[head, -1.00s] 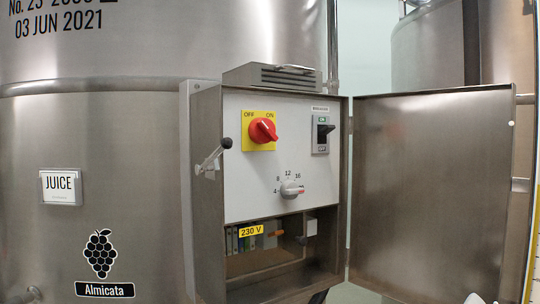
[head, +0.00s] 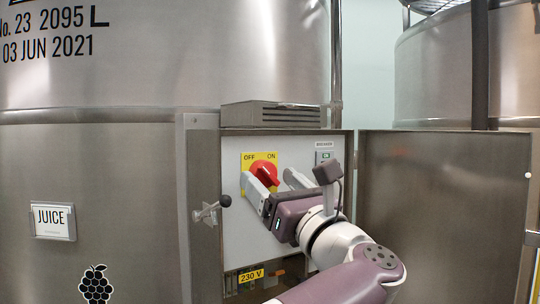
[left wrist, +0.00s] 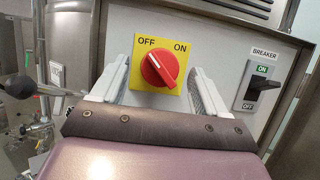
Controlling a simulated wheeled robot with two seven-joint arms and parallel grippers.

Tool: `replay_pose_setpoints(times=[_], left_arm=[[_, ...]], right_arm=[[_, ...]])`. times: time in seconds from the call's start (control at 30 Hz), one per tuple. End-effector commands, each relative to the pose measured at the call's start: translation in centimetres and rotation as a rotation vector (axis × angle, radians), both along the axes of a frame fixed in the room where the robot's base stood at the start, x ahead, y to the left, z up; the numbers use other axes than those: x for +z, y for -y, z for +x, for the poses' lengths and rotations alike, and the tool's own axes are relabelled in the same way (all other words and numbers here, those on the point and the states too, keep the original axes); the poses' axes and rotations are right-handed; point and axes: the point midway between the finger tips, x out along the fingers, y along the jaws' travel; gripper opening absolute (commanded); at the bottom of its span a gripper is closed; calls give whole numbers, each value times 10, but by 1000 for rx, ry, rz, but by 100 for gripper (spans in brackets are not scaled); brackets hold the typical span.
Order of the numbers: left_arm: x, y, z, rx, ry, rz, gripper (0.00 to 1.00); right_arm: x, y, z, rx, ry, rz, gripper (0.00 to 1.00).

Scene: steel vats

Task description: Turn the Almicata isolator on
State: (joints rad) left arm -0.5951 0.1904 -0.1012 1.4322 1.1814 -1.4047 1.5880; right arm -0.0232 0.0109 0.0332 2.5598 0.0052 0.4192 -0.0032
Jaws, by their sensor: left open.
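The isolator is a red rotary knob (head: 264,173) on a yellow plate (head: 249,159) marked OFF at left and ON at right. In the left wrist view the knob (left wrist: 160,69) shows whole, its grip bar slanting from upper left to lower right. My left gripper (head: 270,180) is open in front of the panel. In the left wrist view its pale fingers (left wrist: 160,82) stand on either side of the knob, with visible gaps; contact cannot be told. The Almicata name is out of view now; the grape logo (head: 96,284) shows on the vat. My right gripper is not in view.
The box's open door (head: 440,210) stands at right. A black breaker switch (left wrist: 256,91) sits right of the isolator. A ball-ended latch lever (head: 211,210) sticks out at the box's left edge. A 230 V label (head: 251,276) shows below.

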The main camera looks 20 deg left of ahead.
Motion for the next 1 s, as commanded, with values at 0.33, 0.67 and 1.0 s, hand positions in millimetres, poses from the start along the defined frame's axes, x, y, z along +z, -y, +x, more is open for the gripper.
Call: replay_pose_setpoints(times=[0.33,0.67,1.0], left_arm=[[4,-10,9,-1,-1,1,74],[4,-9,9,0,-1,2,18],[2,-10,8,-2,-58,55,18]], right_arm=[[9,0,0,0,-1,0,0],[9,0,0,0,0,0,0],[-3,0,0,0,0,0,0]])
